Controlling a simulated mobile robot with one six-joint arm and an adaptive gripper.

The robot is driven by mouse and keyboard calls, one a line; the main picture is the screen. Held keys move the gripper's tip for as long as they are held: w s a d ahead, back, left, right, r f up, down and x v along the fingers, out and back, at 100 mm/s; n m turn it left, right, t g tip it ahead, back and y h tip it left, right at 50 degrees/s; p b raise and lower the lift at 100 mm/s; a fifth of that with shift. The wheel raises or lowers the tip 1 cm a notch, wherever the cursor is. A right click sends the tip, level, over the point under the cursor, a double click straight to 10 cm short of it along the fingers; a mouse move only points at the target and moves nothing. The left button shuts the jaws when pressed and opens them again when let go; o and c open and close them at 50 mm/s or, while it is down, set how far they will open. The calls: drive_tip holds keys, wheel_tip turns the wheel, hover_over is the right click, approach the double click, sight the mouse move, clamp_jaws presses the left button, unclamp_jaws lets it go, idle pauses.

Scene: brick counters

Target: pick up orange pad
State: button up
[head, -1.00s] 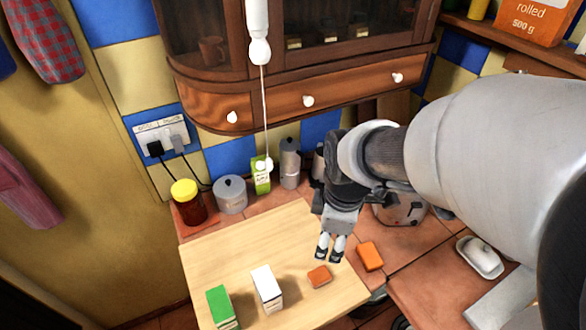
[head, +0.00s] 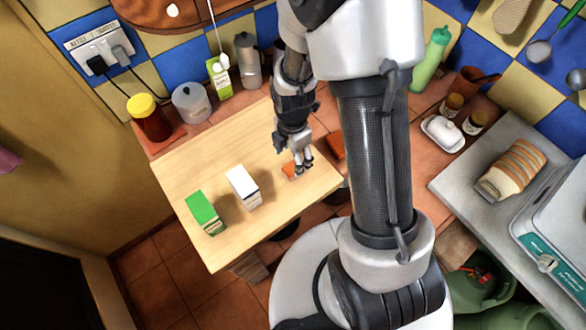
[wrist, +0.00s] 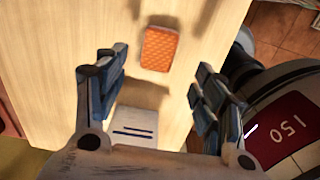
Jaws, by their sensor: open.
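An orange pad (head: 288,171) lies flat on the light wooden board (head: 218,130), near its right edge. In the head view my gripper (head: 303,165) is just above the pad and partly hides it. In the wrist view the whole pad (wrist: 158,48) shows, with a textured top, a little beyond the open fingertips (wrist: 155,76). The fingers are apart with nothing held between them. A second orange block (head: 336,146) lies on the tiles right of the board, partly hidden by my arm.
A white box (head: 242,187) and a green box (head: 205,212) stand on the board left of the pad. A jar with a yellow lid (head: 149,117), a grey canister (head: 191,103) and a green carton (head: 219,77) stand behind. The board's back middle is clear.

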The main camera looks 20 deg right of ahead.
sight(291, 168)
wheel_tip(291, 168, down, 6)
drive_tip(key=shift+w+a+f+b, duration=0.15)
drive_tip(key=shift+f+b, duration=0.1)
drive_tip(key=shift+b, duration=0.7)
drive_tip(key=shift+c, duration=0.5)
drive_tip(key=c, duration=0.9)
drive_tip(key=shift+o, duration=0.2)
wheel_tip(291, 168, up, 20)
drive_tip(key=p, duration=0.5)
